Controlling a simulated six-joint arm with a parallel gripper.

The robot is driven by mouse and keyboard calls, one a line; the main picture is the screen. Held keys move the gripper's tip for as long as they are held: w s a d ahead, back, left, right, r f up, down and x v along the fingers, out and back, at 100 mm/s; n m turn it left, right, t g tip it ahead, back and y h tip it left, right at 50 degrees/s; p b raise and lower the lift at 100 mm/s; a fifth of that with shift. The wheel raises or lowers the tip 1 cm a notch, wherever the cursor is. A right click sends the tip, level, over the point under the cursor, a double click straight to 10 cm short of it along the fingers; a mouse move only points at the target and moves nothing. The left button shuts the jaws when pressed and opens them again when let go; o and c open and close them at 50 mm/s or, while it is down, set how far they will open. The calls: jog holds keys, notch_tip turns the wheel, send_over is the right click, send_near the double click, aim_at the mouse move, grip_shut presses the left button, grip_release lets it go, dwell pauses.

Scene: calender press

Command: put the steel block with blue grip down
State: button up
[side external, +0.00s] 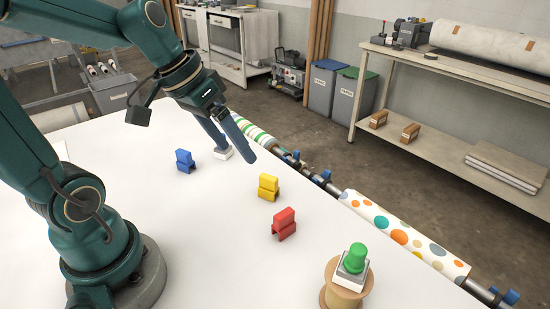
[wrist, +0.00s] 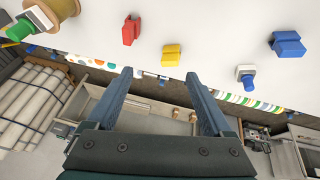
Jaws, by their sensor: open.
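The steel block with blue grip (wrist: 246,74) stands on the white table near its far edge, with its blue knob on top. In the side view the block (side external: 222,154) shows just below my gripper's fingers, and its grip is hidden or hard to tell from a finger. My gripper (wrist: 160,75) is open, with nothing between its fingers. In the wrist view the block is to the right of the right finger, apart from it. In the side view my gripper (side external: 238,151) is near the table's far edge.
Blue (side external: 184,161), yellow (side external: 268,187) and red (side external: 284,223) clip-like blocks stand on the white table (side external: 180,240). A green-gripped block (side external: 354,262) sits on a wooden spool (side external: 345,296). A patterned roller (side external: 405,234) runs along the far edge. Bare table lies between the blocks.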

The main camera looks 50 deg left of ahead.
jog(key=s+d+m+y, duration=0.1)
jog(key=s+d, duration=0.3)
jog(key=s, duration=0.3)
jog(key=shift+s+r+t, duration=0.3)
jog(key=shift+s+t, duration=0.1)
jog(key=shift+d, duration=0.1)
dwell(0.5)
